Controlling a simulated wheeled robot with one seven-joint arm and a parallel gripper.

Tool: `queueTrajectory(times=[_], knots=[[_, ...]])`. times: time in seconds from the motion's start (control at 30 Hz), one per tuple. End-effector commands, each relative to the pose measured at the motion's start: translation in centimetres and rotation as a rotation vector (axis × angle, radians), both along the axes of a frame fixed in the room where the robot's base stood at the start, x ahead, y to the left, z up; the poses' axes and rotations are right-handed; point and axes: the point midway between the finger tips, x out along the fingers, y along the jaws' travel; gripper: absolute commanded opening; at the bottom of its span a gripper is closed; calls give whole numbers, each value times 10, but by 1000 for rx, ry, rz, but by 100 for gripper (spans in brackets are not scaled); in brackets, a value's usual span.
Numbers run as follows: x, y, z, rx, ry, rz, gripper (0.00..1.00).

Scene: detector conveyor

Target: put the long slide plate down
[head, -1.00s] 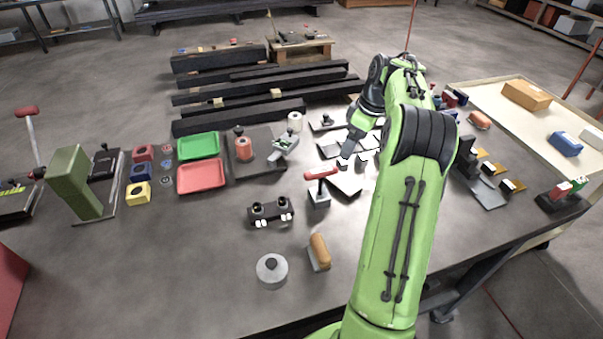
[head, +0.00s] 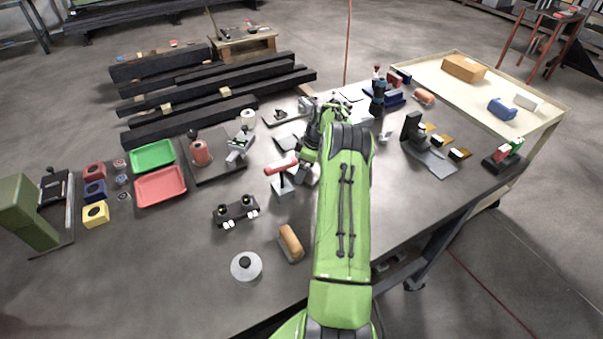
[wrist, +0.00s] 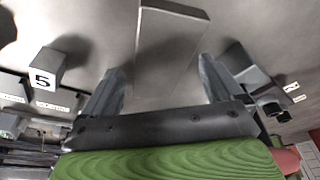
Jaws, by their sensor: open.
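A long grey plate, which looks like the long slide plate (wrist: 170,45), lies between my fingers in the wrist view, with its thick end edge toward the top. My gripper (wrist: 160,84) is open, with one finger on each side of the plate and a visible gap to both. The plate's near end is hidden behind my gripper's body. In the head view my arm covers the fingers, and I cannot pick the plate out there.
A block marked 5 (wrist: 45,72) stands left of my gripper. A red-handled clamp (head: 282,166) stands close left of my wrist. A black stand (head: 411,127) is farther right.

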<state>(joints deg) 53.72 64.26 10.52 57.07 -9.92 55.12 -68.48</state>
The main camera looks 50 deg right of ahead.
Motion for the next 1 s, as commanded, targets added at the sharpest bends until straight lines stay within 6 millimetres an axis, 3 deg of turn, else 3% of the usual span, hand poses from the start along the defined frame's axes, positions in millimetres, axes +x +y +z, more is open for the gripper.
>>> queueTrajectory(times=[0.1, 0.3, 0.9, 1.0], knots=[[3, 1, -12, -1, -1, 1, 93], [3, 1, -13, -2, -1, 0, 93], [3, 2, -13, 0, 0, 1, 1], [3, 2, -13, 0, 0, 1, 0]])
